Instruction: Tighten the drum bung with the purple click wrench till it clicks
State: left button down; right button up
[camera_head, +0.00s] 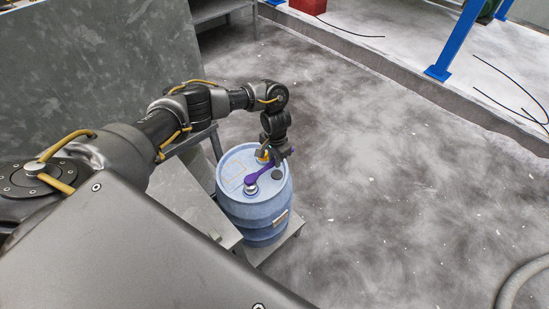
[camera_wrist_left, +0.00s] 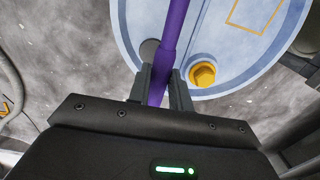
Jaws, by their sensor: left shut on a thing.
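The blue drum (camera_head: 255,209) stands upright on a low grey stand. The purple click wrench (camera_head: 262,173) lies across the drum's top, its head end at a silvery round fitting (camera_head: 250,189) near the front rim, which looks like the bung. My left gripper (camera_head: 275,157) is over the drum's far right edge, shut on the wrench's handle. In the left wrist view the purple handle (camera_wrist_left: 173,45) runs up from between the fingers (camera_wrist_left: 160,88), over the drum's top (camera_wrist_left: 225,55). The wrench's head is out of that view. My right gripper is not in view.
A grey table (camera_head: 192,205) stands left of the drum. The floor to the right (camera_head: 390,200) is clear.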

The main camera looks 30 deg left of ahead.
pick_arm(q)
jog(key=shift+f, duration=0.5)
dwell(0.4)
jog(key=d+m, duration=0.1)
jog(key=s+d+m, duration=0.1)
jog(key=d+m, duration=0.1)
jog(key=shift+s+d+m, duration=0.15)
jog(key=shift+s+m, duration=0.15)
notch_tip(320, 180, up, 5)
jog(key=p, duration=0.6)
